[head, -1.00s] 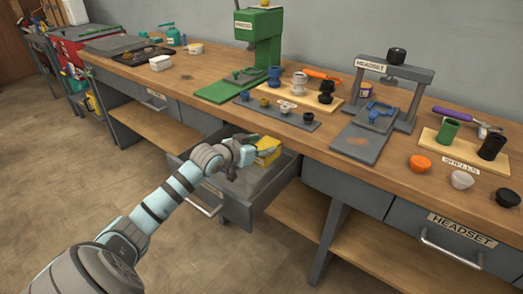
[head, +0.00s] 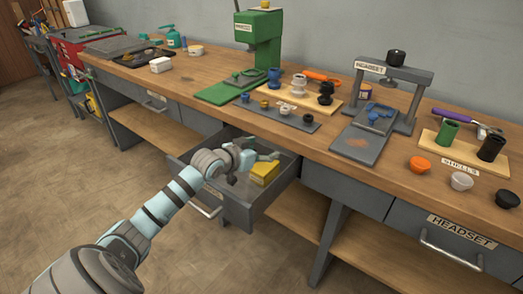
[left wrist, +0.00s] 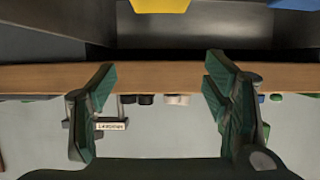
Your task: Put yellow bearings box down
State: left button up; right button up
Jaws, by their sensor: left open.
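The yellow bearings box (head: 264,173) lies inside the open grey drawer (head: 238,211) under the workbench, toward the drawer's right side. My left gripper (head: 262,156) is open and empty, just above and behind the box in the head view, apart from it. In the left wrist view the box (left wrist: 160,5) shows only as a yellow piece at the top edge, outside the spread fingers (left wrist: 160,85). My right gripper is not in view.
The workbench (head: 205,62) edge runs just behind the drawer. On it stand a green press (head: 265,45), a headset press (head: 395,75), and a grey tray of small parts (head: 277,112). A closed drawer labelled headset (head: 462,230) is at right. A blue object (left wrist: 295,4) shows in the left wrist view.

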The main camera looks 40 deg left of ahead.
pick_arm(q)
jog(key=shift+r, duration=0.15)
jog(key=p+v, duration=1)
jog(key=v, duration=0.2)
jog(key=shift+r, duration=0.45)
